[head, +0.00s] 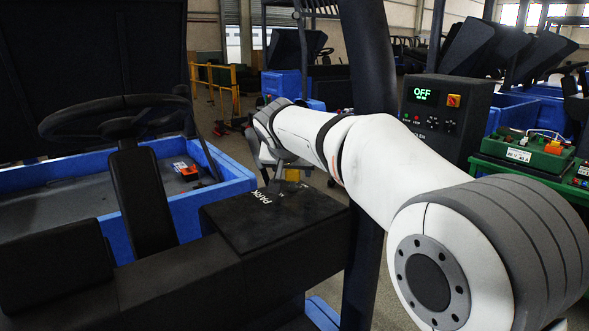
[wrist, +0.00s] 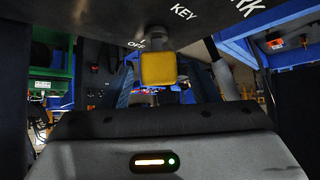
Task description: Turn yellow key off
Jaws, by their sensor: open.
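The yellow key (wrist: 158,68) hangs from a dark shaft under the black panel (wrist: 85,18) in the wrist view. The labels "OFF" and "KEY" are printed near it. My gripper (wrist: 173,84) is open, with one finger on each side of the key. I cannot tell whether either finger touches it. In the head view, a small part of the yellow key (head: 292,175) shows beside my gripper (head: 272,170), at the black console marked "PARK" (head: 235,217). My arm and gripper hide most of the key there.
A steering wheel (head: 115,116) and a blue-walled cart bed (head: 230,165) lie to the left. A dark post (head: 362,270) rises close behind my arm. A black box with a green "OFF" display (head: 445,118) and a green crate (head: 525,150) stand right.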

